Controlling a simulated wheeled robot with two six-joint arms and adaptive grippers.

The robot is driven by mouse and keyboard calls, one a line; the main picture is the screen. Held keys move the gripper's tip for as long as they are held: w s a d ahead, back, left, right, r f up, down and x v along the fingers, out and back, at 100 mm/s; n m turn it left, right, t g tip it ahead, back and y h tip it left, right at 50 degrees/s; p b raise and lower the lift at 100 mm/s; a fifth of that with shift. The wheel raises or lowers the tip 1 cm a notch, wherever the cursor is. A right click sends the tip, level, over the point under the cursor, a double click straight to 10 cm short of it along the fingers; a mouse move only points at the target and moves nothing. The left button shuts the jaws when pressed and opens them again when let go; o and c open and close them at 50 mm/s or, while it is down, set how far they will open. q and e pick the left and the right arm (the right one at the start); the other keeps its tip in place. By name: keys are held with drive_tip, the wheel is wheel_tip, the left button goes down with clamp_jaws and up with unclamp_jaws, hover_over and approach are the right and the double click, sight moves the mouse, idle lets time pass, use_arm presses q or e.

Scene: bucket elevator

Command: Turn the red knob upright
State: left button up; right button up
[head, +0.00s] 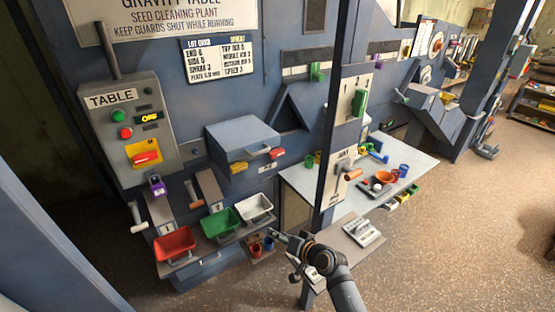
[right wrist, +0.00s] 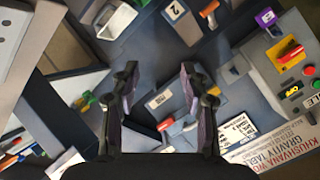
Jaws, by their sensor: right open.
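The red knob (head: 145,157) sits on a yellow plate (head: 135,148) low on the grey panel marked TABLE. Its bar lies roughly sideways, slightly tilted. In the right wrist view the red knob (right wrist: 292,54) is at the upper right, outside the fingers. My right gripper (head: 278,237) is low in the head view, well to the right of and below the panel. In the right wrist view (right wrist: 160,78) its two fingers are apart with nothing held between them. My left gripper is not in view.
A purple padlock (head: 156,185) hangs below the panel. Red (head: 174,244), green (head: 222,222) and white (head: 256,207) bins stand below, near orange-handled levers. A dark post (head: 335,100) rises right of the bins. A grey box (head: 243,137) juts out between the panel and post.

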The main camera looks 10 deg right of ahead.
drive_tip(key=w+r+m+t, duration=0.45)
drive_tip(key=w+r, duration=0.25)
drive_tip(key=w, duration=0.2)
drive_tip(key=m+t+h, duration=0.2)
drive_tip(key=m+h, duration=0.5)
drive_tip(key=m, duration=0.3)
approach(277, 155)
drive_tip(key=w+b, duration=0.6)
drive_tip(key=w+d+b, duration=0.1)
drive_tip(key=w+b, duration=0.1)
drive_tip(key=w, duration=0.1)
drive_tip(key=shift+w+f+b, duration=0.15)
drive_tip(key=shift+f+b, duration=0.2)
drive_tip(key=shift+b, duration=0.05)
drive_tip(key=shift+w+r, duration=0.2)
drive_tip(key=shift+r, duration=0.1)
clamp_jaws()
